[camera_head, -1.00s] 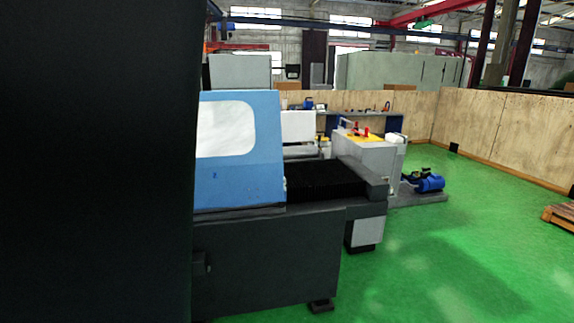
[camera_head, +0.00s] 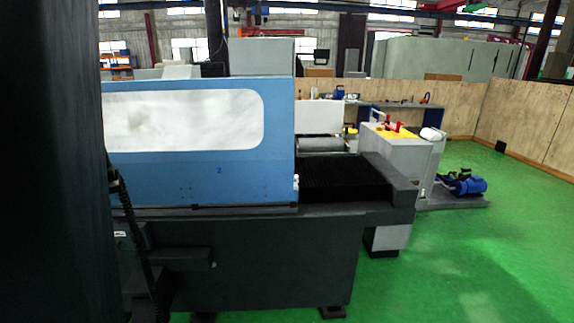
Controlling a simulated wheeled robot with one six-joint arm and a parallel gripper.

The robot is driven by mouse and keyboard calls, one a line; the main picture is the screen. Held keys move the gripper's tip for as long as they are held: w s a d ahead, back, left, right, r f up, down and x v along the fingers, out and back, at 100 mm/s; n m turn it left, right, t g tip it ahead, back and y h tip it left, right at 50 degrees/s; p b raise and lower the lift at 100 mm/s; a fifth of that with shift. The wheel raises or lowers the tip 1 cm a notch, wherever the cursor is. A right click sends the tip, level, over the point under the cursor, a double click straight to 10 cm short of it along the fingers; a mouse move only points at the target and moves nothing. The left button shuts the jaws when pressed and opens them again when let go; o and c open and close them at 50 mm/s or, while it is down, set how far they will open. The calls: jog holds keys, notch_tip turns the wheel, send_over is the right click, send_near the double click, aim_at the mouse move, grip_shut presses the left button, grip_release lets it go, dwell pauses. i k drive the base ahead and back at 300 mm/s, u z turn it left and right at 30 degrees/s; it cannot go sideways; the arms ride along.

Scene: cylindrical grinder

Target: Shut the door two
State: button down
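The blue sliding door (camera_head: 245,185) with a wide pale window and a small dark mark like a "2" covers the left part of the grinder (camera_head: 285,265). Its right edge stands upright near the middle of the picture. Its left end is hidden behind a dark shape at the left. To the right of its edge, the black ribbed cover (camera_head: 345,180) and part of the machine's inside are exposed. I see no handle clearly on the door. My gripper is not in view.
A grey cabinet with a yellow top (camera_head: 400,150) stands behind the machine's right end. A blue pump (camera_head: 468,187) lies on a low base to its right. Wooden walls (camera_head: 530,120) close off the back and right. The green floor (camera_head: 480,260) at the front right is clear.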

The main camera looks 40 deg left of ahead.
aim_at(190, 135)
jog(key=u, duration=0.8)
jog(key=i, duration=0.25)
jog(key=u, duration=0.05)
